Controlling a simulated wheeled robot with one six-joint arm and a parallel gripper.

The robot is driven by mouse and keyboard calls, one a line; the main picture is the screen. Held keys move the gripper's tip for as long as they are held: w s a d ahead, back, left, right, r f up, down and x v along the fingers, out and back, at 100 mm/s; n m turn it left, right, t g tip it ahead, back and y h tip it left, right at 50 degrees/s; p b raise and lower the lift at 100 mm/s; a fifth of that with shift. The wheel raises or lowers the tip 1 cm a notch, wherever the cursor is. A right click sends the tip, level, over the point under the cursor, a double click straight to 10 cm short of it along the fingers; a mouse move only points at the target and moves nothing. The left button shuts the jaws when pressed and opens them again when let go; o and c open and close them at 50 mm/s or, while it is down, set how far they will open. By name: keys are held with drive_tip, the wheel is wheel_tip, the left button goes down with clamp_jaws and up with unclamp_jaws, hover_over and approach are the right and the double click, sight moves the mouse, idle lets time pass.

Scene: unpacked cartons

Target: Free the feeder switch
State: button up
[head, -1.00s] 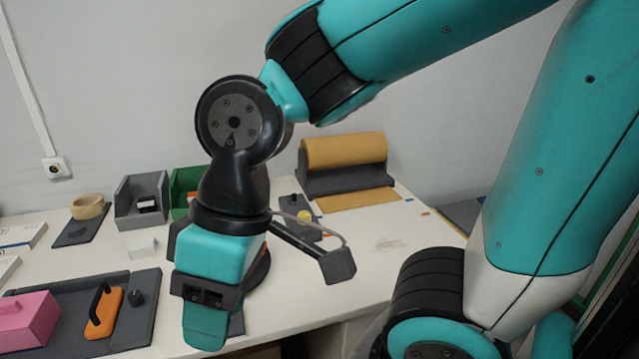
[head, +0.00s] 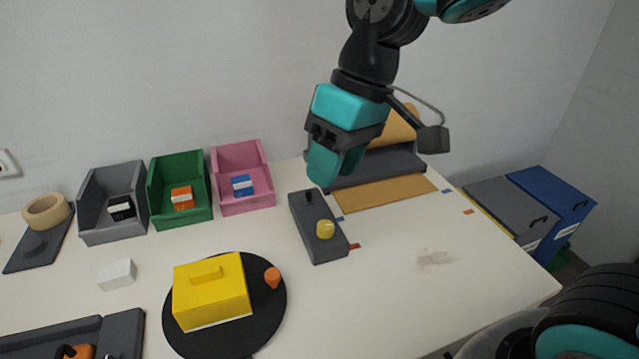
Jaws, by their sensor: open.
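A dark grey box (head: 332,250) lies on the white table, with a yellow knob (head: 325,230) on its nearer part and a small black peg (head: 308,198) on its farther part. It looks like the feeder switch, though no label can be read. My gripper (head: 328,170) hangs above and slightly behind the box, pointing down and slightly left. It is open, and nothing shows in it. The gap between its fingers is mostly hidden by the viewing angle.
A yellow lidded box (head: 211,298) sits on a black disc (head: 270,310) beside an orange knob (head: 272,278). Grey (head: 115,238), green (head: 183,222) and pink (head: 247,206) bins line the back. A tan roll (head: 398,124) stands behind my gripper. The right tabletop is mostly clear.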

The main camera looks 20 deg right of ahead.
drive_tip(key=w+d+f+m+h, duration=0.1)
drive_tip(key=w+d+f, duration=0.1)
drive_tip(key=w, duration=0.8)
drive_tip(key=w+d+f, duration=0.1)
drive_tip(key=w, duration=0.8)
drive_tip(key=m+h, duration=0.1)
hover_over(309, 189)
drive_tip(key=s, duration=0.4)
wheel_tip(309, 189, down, 7)
drive_tip(key=shift+g, duration=0.3)
drive_tip(key=f, duration=0.5)
drive_tip(key=a+f+p, duration=0.1)
drive_tip(key=f, duration=0.5)
drive_tip(key=s+f+p, duration=0.1)
drive_tip(key=f, duration=0.4)
drive_tip(key=shift+a+f, duration=0.25)
drive_tip(key=shift+f, duration=0.1)
drive_tip(key=shift+c, duration=0.3)
clamp_jaws()
